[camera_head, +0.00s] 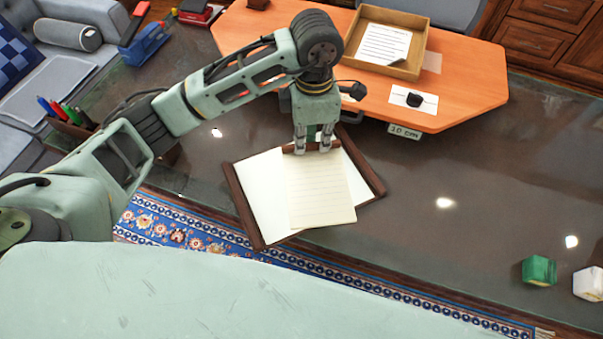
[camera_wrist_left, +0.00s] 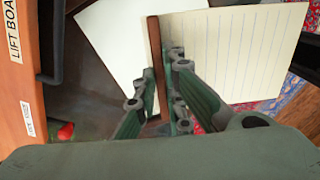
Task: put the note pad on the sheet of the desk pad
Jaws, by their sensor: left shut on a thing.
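The note pad (camera_head: 320,190) is cream lined paper with a brown binding strip at its top. My left gripper (camera_head: 313,146) is shut on that strip, one finger on each side; the wrist view shows the strip (camera_wrist_left: 157,60) between the fingers and the lined page (camera_wrist_left: 235,45) to its right. The desk pad has dark brown side bars (camera_head: 243,208) and a white sheet (camera_head: 262,190). The note pad lies over the sheet in the head view, covering its middle and right part. I cannot tell whether it touches the sheet. My right gripper is out of view.
An orange board (camera_head: 470,85) behind carries an open tray (camera_head: 427,50) with a printed page, and a card (camera_head: 427,104) with a black item. A pen holder (camera_head: 75,128) stands left. A green block (camera_head: 539,271) and a white one (camera_head: 588,284) sit right. The right desk surface is mostly clear.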

